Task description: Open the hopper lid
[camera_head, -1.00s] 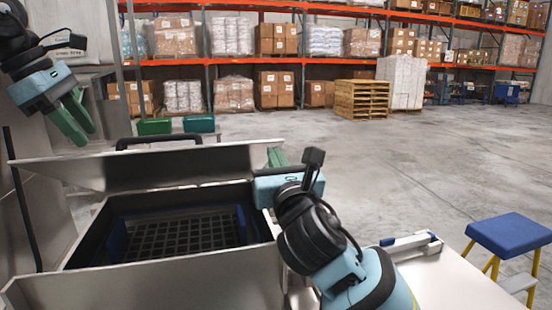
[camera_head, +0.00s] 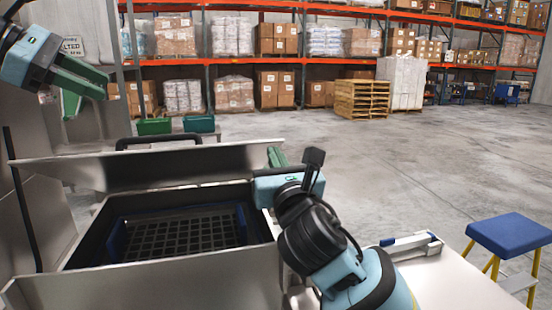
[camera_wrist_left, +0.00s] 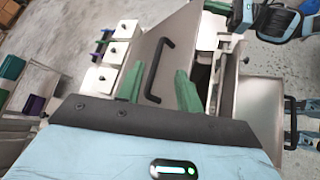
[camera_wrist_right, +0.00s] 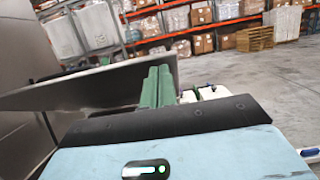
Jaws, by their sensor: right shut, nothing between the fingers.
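The hopper lid (camera_head: 150,166) is a grey metal plate, tilted up at the back of the hopper (camera_head: 75,240), whose opening shows a dark grid. A black bar handle (camera_head: 160,141) shows above the lid's top edge. My left gripper (camera_head: 82,88) is raised at the upper left, open and empty. In the left wrist view its green fingers (camera_wrist_left: 158,86) are spread, with the handle (camera_wrist_left: 158,70) and lid in view beyond them. My right gripper (camera_head: 277,157) is at the lid's right end, green fingers together; the right wrist view shows them (camera_wrist_right: 158,86) beside the lid (camera_wrist_right: 95,88). Contact is unclear.
Two green bins (camera_head: 154,126) stand behind the hopper. A pale table (camera_head: 455,285) with a small blue-and-white item lies at right, and a blue-topped step stool (camera_head: 512,235) stands beyond it.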

